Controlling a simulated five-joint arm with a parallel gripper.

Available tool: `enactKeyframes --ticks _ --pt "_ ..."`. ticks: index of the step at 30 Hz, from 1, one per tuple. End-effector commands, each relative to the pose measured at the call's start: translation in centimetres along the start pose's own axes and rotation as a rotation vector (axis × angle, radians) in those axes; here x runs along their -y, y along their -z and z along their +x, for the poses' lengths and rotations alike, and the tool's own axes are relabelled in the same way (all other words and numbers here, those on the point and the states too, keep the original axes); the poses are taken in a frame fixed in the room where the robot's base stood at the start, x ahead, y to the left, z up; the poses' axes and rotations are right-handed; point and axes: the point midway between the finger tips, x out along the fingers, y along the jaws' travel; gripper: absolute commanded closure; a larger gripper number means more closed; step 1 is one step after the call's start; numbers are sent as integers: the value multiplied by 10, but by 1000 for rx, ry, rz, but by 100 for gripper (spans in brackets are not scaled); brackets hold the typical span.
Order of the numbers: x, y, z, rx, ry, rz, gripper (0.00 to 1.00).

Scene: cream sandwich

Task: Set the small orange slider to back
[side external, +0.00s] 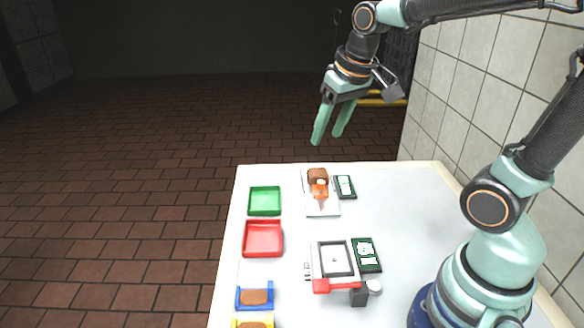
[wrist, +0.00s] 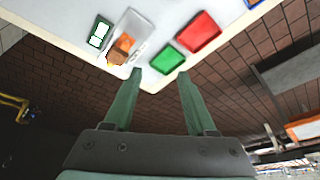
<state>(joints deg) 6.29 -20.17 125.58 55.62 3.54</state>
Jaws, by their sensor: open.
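The small orange slider (side external: 319,190) sits on a pale plate (side external: 322,208) near the far edge of the white table, with a brown block (side external: 317,176) at its far end. In the wrist view the orange slider (wrist: 124,42) and brown block (wrist: 117,57) show at the upper left, left of my fingers. My gripper (side external: 328,137) is open and empty, raised above and beyond the far table edge, apart from the slider. In the wrist view my gripper (wrist: 159,74) shows two spread green fingers with nothing between them. The slider's exact setting is too small to tell.
A green tray (side external: 264,201) and a red tray (side external: 262,239) stand at the left. A dark green card (side external: 345,187) lies right of the slider plate. A grey and red device (side external: 334,260) stands nearer. A tiled wall (side external: 480,80) rises at the right. The table's right middle is clear.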

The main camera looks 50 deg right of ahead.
Motion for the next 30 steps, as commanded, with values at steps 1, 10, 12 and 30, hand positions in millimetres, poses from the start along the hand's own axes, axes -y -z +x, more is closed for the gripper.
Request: enactKeyframes --ticks 1,10,12,30 --pt "-7 10 8 34 -9 32 44" --pt "-52 56 61 193 -50 203 44" --pt "-63 63 76 227 -58 241 44" --pt "-98 67 146 328 -79 351 44"
